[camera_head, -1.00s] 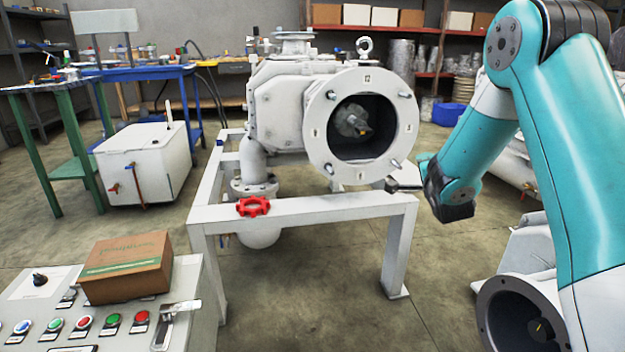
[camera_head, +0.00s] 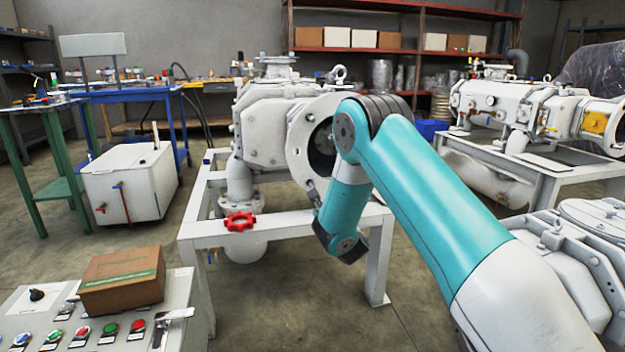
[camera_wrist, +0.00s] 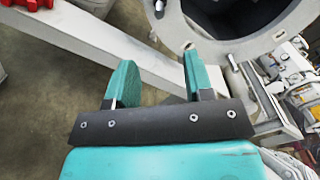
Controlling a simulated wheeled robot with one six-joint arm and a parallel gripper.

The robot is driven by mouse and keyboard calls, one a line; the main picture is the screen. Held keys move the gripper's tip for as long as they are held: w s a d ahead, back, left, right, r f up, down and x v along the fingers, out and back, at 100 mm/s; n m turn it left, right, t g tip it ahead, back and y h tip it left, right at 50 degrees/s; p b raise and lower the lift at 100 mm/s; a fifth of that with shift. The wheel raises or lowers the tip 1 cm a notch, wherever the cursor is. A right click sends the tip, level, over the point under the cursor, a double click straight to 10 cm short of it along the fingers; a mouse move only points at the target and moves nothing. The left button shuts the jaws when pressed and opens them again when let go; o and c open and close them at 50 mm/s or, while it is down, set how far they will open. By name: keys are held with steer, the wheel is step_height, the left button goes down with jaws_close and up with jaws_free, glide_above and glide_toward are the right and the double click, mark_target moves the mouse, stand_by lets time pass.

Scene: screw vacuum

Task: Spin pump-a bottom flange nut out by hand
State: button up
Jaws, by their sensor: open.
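Pump-a is the pale grey pump (camera_head: 270,120) on a white frame, with a round end flange (camera_head: 301,150) at its right. The flange ring (camera_wrist: 248,45) fills the upper right of the wrist view. A stud (camera_wrist: 158,9) shows at its left edge. My gripper (camera_wrist: 160,78) is open, with two teal fingers apart and nothing seen between them. The right finger overlaps the ring's lower-left area in the picture; I cannot tell whether they touch.
The white frame's front beam (camera_head: 290,225) runs below the pump, and it crosses behind my fingers in the wrist view. A red handwheel (camera_head: 239,221) sits by the beam. A control panel with a cardboard box (camera_head: 122,280) is at lower left. Another pump (camera_head: 520,105) stands at right.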

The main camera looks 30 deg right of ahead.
mark_target(312, 184)
steer(key=p+x, duration=0.2)
steer(key=x, duration=0.5)
steer(key=p+x, duration=0.2)
steer(key=x, duration=0.5)
steer(key=shift+f, duration=0.2)
steer(key=shift+x, duration=0.75)
steer(key=shift+r, duration=0.1)
jaws_close()
steer(key=shift+d, duration=0.15)
